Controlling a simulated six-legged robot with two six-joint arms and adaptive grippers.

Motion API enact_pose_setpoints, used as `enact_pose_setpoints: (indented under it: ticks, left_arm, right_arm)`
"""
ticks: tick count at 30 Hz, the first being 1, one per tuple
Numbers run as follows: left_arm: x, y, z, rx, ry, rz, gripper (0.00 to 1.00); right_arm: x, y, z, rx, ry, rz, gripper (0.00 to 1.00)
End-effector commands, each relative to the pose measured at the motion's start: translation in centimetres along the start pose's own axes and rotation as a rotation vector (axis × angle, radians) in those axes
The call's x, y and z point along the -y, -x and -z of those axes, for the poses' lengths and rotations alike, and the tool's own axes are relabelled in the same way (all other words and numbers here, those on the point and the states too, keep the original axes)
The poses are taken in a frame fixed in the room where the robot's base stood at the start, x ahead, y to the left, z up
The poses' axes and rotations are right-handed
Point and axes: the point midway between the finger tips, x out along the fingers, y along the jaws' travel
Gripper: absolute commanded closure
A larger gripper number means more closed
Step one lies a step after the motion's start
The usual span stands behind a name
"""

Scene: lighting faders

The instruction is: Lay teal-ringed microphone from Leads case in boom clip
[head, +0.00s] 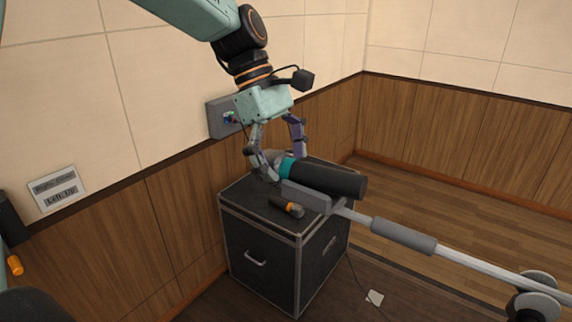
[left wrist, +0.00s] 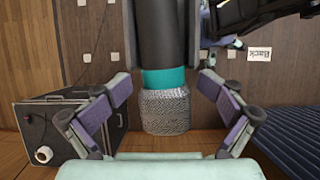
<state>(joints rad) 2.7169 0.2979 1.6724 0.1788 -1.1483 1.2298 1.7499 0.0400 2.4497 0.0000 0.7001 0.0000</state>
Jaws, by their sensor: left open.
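The teal-ringed microphone (head: 335,181) has a black body, a teal band and a grey mesh head. It lies lengthwise in the grey boom clip (head: 305,196), above the case top. The left wrist view shows the microphone (left wrist: 166,112) with its body between the grey clip sides (left wrist: 129,38). My left gripper (head: 283,160) is open at the mesh-head end. Its fingers (left wrist: 157,88) stand on either side of the teal band and head, with visible gaps in the left wrist view.
A black flight case (head: 262,245) stands below, with an orange-banded microphone (head: 287,206) on top. The boom arm (head: 403,235) runs from the clip toward the lower right. A grey wall box (head: 222,119) is close behind my gripper. Wooden floor at right is mostly clear.

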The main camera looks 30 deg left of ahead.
Motion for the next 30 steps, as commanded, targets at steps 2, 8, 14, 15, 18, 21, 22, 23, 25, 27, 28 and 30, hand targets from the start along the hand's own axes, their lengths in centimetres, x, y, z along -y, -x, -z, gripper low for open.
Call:
enact_pose_setpoints:
  ticks: [2, 8, 14, 15, 18, 21, 22, 23, 25, 27, 28, 30]
  left_arm:
    - [0.0, 0.0, 0.0, 0.001, 0.000, 0.001, 0.09]
    - [0.1, 0.1, -0.1, 0.002, 0.000, 0.003, 0.09]
    - [0.1, 0.4, -0.1, 0.003, -0.001, 0.003, 0.09]
    - [0.1, 0.8, -0.1, 0.004, -0.001, 0.003, 0.09]
    - [0.0, 2.3, -0.1, 0.003, -0.002, -0.001, 0.09]
    - [0.0, 4.3, -0.1, 0.004, -0.002, -0.001, 0.09]
    - [0.0, 5.0, 0.0, 0.003, -0.002, -0.002, 0.09]
    - [0.0, 5.6, 0.0, 0.003, -0.001, -0.001, 0.09]
    - [0.0, 7.1, 0.0, 0.003, -0.002, -0.002, 0.09]
    - [0.0, 8.4, 0.0, 0.004, -0.002, -0.002, 0.09]
    - [0.0, 9.0, 0.0, 0.003, -0.001, -0.002, 0.09]
    - [0.0, 10.0, 0.1, 0.003, -0.001, -0.001, 0.09]
  right_arm:
    - [0.0, 0.0, 0.0, 0.000, 0.000, 0.000, 0.60]
    - [0.0, 0.0, 0.0, 0.000, 0.000, 0.000, 0.60]
    - [0.0, 0.1, 0.0, 0.001, 0.000, 0.000, 0.60]
    - [0.0, 0.1, 0.0, 0.001, 0.000, 0.000, 0.60]
    - [0.0, 0.1, 0.0, 0.000, 0.000, 0.000, 0.60]
    - [0.0, 0.1, 0.0, 0.000, 0.000, 0.000, 0.60]
    - [0.0, 0.1, 0.0, 0.000, 0.000, 0.000, 0.60]
    - [0.0, 0.1, 0.0, 0.000, 0.000, 0.000, 0.60]
    - [0.0, 0.1, 0.0, 0.000, 0.000, 0.000, 0.60]
    - [0.0, 0.1, 0.0, 0.000, 0.000, 0.000, 0.60]
    - [0.0, 0.1, 0.0, 0.000, 0.000, 0.000, 0.60]
    - [0.0, 0.1, 0.0, 0.000, 0.000, 0.000, 0.60]
